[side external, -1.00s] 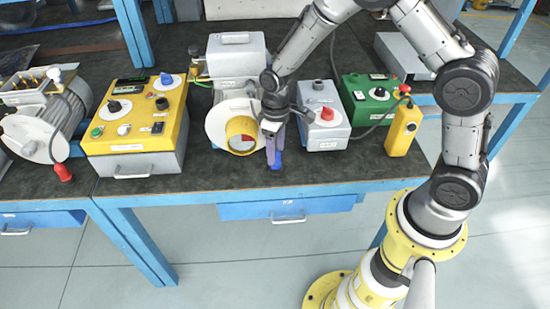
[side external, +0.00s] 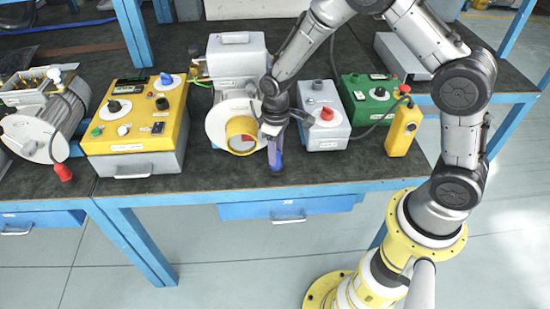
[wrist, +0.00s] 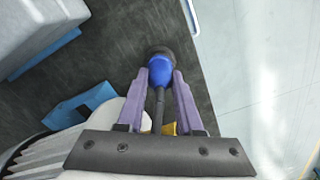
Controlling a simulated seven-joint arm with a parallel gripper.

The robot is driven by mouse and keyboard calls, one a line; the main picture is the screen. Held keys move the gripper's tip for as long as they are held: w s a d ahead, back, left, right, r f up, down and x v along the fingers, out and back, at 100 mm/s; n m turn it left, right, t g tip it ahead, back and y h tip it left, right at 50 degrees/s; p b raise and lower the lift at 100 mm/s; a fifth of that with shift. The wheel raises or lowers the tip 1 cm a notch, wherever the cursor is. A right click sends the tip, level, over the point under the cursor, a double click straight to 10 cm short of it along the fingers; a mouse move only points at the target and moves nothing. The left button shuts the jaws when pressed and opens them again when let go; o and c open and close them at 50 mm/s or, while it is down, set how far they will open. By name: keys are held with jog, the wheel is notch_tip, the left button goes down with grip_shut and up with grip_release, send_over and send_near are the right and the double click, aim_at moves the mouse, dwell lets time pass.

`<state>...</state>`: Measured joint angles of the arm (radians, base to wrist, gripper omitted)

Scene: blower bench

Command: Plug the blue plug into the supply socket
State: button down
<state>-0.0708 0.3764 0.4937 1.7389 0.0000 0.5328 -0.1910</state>
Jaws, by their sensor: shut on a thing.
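The blue plug (wrist: 160,70) is between the two purple fingers of my gripper (wrist: 161,80) in the wrist view, with a dark round end pointing away and a dark cable running back toward the wrist. In the side external view my gripper (side external: 274,153) points down near the bench's front edge, with the blue plug (side external: 276,164) at its tips. I cannot tell whether the plug touches the bench. A grey box with a red knob (side external: 324,128) stands just right of my gripper; a dark round fitting (side external: 317,86) is on its top. I cannot tell which fitting is the supply socket.
A blower (side external: 219,122) with a yellow-rimmed opening stands close left of my gripper. A yellow control box (side external: 130,139) is farther left, a green box (side external: 369,98) farther right. A yellow pendant (side external: 402,132) stands at the right. The bench front (side external: 230,177) is clear.

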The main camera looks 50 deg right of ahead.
jog(key=shift+r, duration=0.1)
jog(key=shift+r, duration=2.25)
notch_tip(320, 180, up, 25)
jog(key=w+d+m, duration=0.3)
jog(key=d, duration=1.1)
jog(key=w+d+m, duration=0.3)
jog(key=w+d, duration=0.1)
jog(key=d, duration=1)
notch_tip(320, 180, down, 12)
jog(key=shift+s+d, duration=0.2)
jog(key=shift+d, duration=0.2)
jog(key=shift+n, duration=0.3)
